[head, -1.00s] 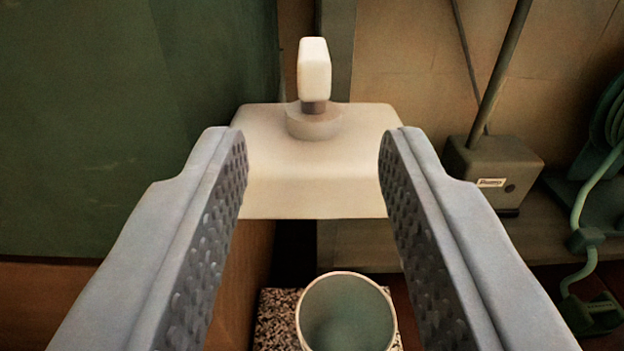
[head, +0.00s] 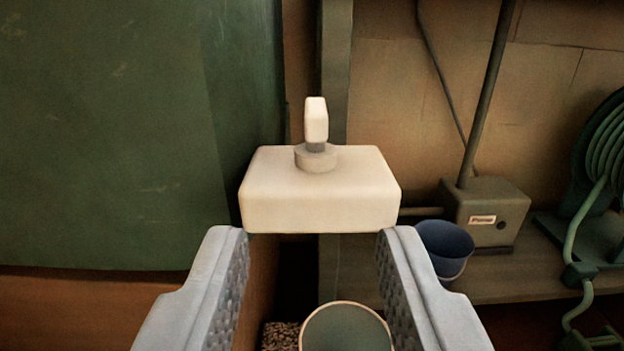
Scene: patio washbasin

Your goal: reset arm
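My gripper (head: 312,240) is open, with its two grey textured fingers wide apart at the lower middle of the head view. Nothing is held between the fingers. Ahead of the fingertips is a cream washbasin tap block (head: 320,205) with a round collar and an upright cream lever (head: 316,120) on top. The fingertips appear just below the block's front edge in the picture; I cannot tell the exact gap.
A pale green-grey cup (head: 346,330) stands below on a speckled surface (head: 281,336). A dark blue bucket (head: 444,248) is behind the right finger. A grey box with a pole (head: 488,212) and a green hose reel (head: 600,150) are at right. A green panel (head: 100,130) fills the left.

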